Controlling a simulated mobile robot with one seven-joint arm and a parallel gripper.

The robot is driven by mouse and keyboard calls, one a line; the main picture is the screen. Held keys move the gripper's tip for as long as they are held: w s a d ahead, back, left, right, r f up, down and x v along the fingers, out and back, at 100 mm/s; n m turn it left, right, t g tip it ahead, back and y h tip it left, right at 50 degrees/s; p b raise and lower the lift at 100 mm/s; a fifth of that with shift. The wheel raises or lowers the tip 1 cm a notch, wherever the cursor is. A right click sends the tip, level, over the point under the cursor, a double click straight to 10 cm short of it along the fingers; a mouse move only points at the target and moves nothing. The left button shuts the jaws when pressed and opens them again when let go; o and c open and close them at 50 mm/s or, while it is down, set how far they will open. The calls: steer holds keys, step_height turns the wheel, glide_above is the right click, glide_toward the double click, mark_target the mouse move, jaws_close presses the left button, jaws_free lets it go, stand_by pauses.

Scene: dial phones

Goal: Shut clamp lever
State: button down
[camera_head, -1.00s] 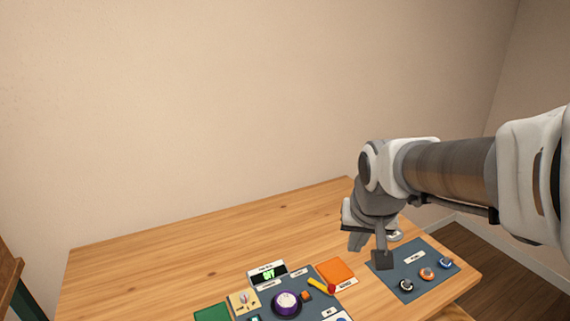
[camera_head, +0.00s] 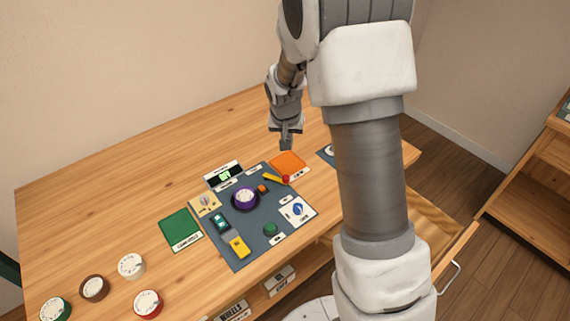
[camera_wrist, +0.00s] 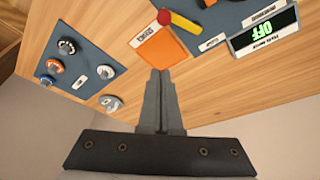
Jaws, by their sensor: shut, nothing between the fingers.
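The clamp lever is a yellow bar (camera_head: 271,177) with a red knob (camera_head: 286,178) at its right end, on the dark grey-blue board (camera_head: 262,215) in the head view. The lever (camera_wrist: 185,23) also shows at the top of the wrist view, its red knob (camera_wrist: 164,17) beside the orange square (camera_wrist: 160,47). My gripper (camera_head: 286,144) is beyond the orange square, apart from the lever. In the wrist view my gripper (camera_wrist: 160,76) is shut and empty, with its fingertips short of the orange square.
A purple dial (camera_head: 245,197) and a display reading OFF (camera_head: 224,175) are near the lever. A panel with several small knobs (camera_wrist: 75,60) lies to one side. Several loose dials, one red-rimmed (camera_head: 148,303), lie at the table's front left. My arm hides part of the table's right side.

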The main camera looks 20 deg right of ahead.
steer(key=shift+w+f, duration=0.1)
steer(key=shift+f, duration=0.05)
glide_toward(276, 176)
steer(key=w+d+f, duration=0.5)
steer(key=shift+w+d+f, duration=0.25)
steer(key=shift+d+f, duration=0.05)
steer(key=shift+d, duration=0.05)
steer(key=s, duration=0.1)
steer(key=s+a, duration=0.1)
steer(key=s, duration=0.1)
steer(key=shift+r, duration=0.15)
steer(key=shift+s+a, duration=0.25)
steer(key=shift+s, duration=0.15)
